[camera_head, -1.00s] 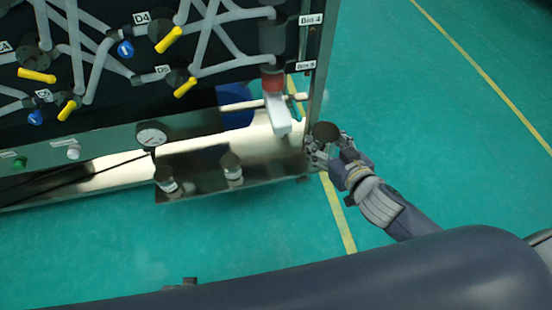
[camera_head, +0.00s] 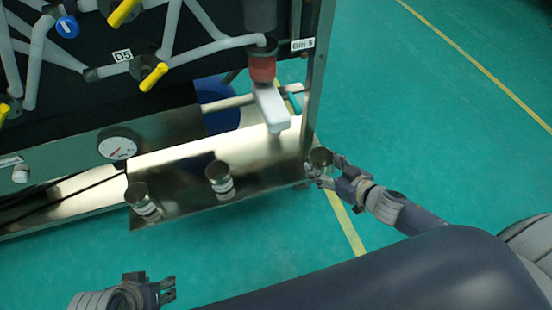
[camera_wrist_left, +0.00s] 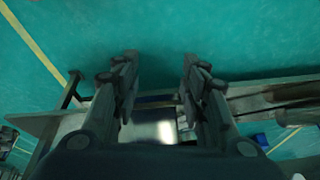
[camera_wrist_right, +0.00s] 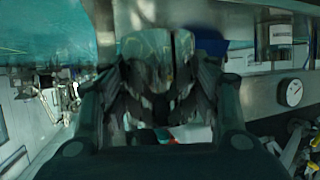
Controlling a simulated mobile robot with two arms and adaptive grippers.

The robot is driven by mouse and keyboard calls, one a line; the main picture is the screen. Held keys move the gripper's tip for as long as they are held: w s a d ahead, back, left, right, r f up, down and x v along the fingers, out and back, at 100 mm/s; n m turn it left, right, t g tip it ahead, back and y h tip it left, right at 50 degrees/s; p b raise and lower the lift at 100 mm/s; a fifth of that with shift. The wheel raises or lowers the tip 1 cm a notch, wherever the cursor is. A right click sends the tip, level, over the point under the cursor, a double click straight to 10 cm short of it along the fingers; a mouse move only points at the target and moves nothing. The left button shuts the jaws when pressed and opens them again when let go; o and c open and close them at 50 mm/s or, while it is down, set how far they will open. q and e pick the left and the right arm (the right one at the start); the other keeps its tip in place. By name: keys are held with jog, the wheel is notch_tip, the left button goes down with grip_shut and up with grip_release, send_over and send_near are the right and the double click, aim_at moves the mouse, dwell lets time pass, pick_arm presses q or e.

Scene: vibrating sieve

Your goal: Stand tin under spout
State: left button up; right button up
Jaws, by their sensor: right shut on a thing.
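My right gripper (camera_head: 318,172) is shut on a metal tin (camera_head: 320,158), held upright just off the right end of the steel shelf (camera_head: 268,176). The tin also shows between the fingers in the right wrist view (camera_wrist_right: 158,58). The white spout (camera_head: 271,108) hangs below a red collar (camera_head: 262,68) at the sieve's right side. The tin is to the right of the spout and lower in the picture, not under it. My left gripper (camera_head: 172,290) is at the lower left, away from the shelf. Its fingers stand apart and empty in the left wrist view (camera_wrist_left: 158,85).
Two labelled tins (camera_head: 143,203) (camera_head: 219,180) stand on the shelf, left of the spout. A frame post (camera_head: 315,90) rises at the shelf's right end. A blue drum (camera_head: 218,105) is behind. A gauge (camera_head: 118,147) is on the panel. The shelf below the spout looks clear.

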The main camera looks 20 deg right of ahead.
jog(key=w+a, duration=0.2)
jog(key=w, duration=0.1)
jog(key=w+a, duration=0.3)
jog(key=w+a+f+b, duration=0.1)
jog(key=w+a, duration=0.2)
jog(key=shift+w+a, duration=0.15)
jog(key=shift+a, duration=0.05)
jog(key=shift+w+a+f, duration=0.1)
jog(key=shift+w+a, duration=0.55)
jog(key=shift+w+a+f+b, duration=0.1)
jog(key=shift+f+b, duration=0.1)
jog(key=shift+b, duration=0.1)
notch_tip(320, 180, down, 3)
jog(key=shift+f+b, duration=0.1)
jog(key=shift+b, duration=0.8)
pick_arm(q)
jog(key=w+d+r+t, duration=0.2)
jog(key=w+t, duration=0.1)
jog(key=w, duration=0.3)
jog(key=w+d+r+t+h, duration=0.1)
jog(key=w+r+t, duration=0.1)
jog(key=w, duration=0.3)
jog(key=shift+w+d+t+h, duration=0.3)
jog(key=shift+w+d+t, duration=0.05)
jog(key=shift+t, duration=0.35)
